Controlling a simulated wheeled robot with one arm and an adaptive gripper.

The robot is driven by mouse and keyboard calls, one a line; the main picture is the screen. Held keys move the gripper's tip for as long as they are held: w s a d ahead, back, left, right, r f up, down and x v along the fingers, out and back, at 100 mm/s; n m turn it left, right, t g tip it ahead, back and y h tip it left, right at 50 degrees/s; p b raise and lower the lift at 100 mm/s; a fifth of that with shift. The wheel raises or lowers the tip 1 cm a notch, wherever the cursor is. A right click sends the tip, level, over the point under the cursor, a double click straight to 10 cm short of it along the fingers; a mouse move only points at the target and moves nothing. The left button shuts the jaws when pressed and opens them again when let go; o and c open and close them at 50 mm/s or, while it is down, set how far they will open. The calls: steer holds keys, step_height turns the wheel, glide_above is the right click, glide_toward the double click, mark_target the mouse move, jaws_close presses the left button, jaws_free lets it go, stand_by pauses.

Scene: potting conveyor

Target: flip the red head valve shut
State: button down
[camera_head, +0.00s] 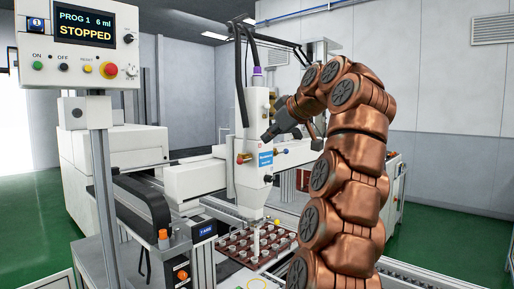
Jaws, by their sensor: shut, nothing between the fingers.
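The white dispensing head (251,120) hangs above a brown tray (236,245) of small white-topped items. A small red part (239,158), which looks like the red head valve, sits on the head's left side beside a brass fitting. Its handle is too small for me to tell which way it points. My dark gripper (266,136) is shut and empty. It comes in from the right, and in the picture its tips lie in front of the head, above and right of the red part. I cannot tell whether they touch the head.
A control panel (78,45) at the left reads "PROG 1 6 ml STOPPED". A white horizontal beam (195,180) lies left of the head. Orange-topped knobs (163,235) stand at the front. Green floor is open at far right.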

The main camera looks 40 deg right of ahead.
mark_target(241, 161)
steer(key=x, duration=1.3)
steer(key=shift+w+f, duration=0.15)
steer(key=shift+a+f+b, duration=0.1)
steer(key=shift+b, duration=0.4)
